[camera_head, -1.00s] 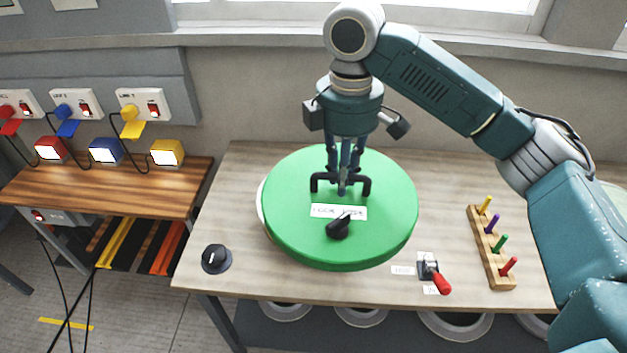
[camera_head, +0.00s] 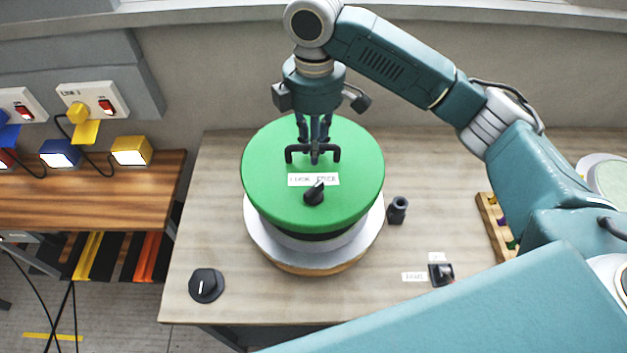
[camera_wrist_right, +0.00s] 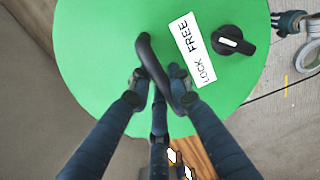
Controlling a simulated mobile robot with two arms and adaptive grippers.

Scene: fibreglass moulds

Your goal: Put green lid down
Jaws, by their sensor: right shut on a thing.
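The green lid (camera_head: 275,180) is a flat round disc with a black handle (camera_head: 292,154), a white "LOCK FREE" label and a black knob (camera_head: 314,194). My right gripper (camera_head: 314,158) is shut on the handle from above. The lid is roughly level over a round grey mould (camera_head: 268,240) with a wooden base, on the table. A dark band shows under the lid's front edge; I cannot tell whether lid and mould touch. In the right wrist view the fingers (camera_wrist_right: 160,85) grip the handle, with the lid (camera_wrist_right: 100,40) behind. My left gripper is not in view.
The table (camera_head: 210,170) has a black dial (camera_head: 206,285) at front left, a dark small post (camera_head: 397,209) right of the mould, a lever switch (camera_head: 440,273) and a wooden peg rack (camera_head: 492,230). A brown side table (camera_head: 100,205) stands left.

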